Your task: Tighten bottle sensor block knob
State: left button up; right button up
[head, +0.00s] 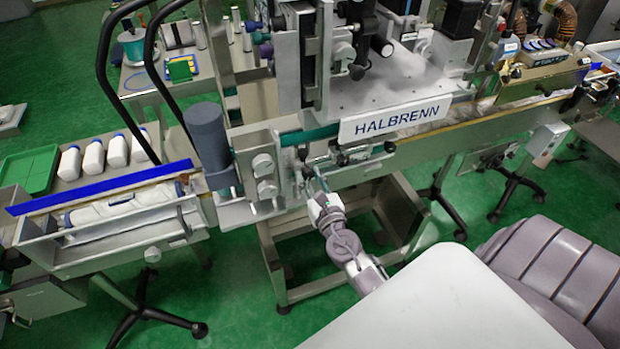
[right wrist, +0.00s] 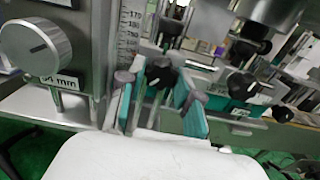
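My right gripper (head: 317,182) reaches up to the front of the labelling machine, below the HALBRENN sign. In the right wrist view its teal-padded fingers (right wrist: 162,98) stand apart, open. A black knob (right wrist: 163,76) shows in the gap between the fingers, near the tips. I cannot tell whether it lies between the pads or just beyond them, and no contact is clear. Which knob belongs to the bottle sensor block cannot be read. My left gripper is not in view.
A large silver knob (right wrist: 35,50) and a scale (right wrist: 130,35) are left of the fingers. Other black knobs (right wrist: 282,113) and brackets crowd the right. The HALBRENN sign (head: 403,119) hangs above my gripper.

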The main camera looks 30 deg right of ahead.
grip_shut()
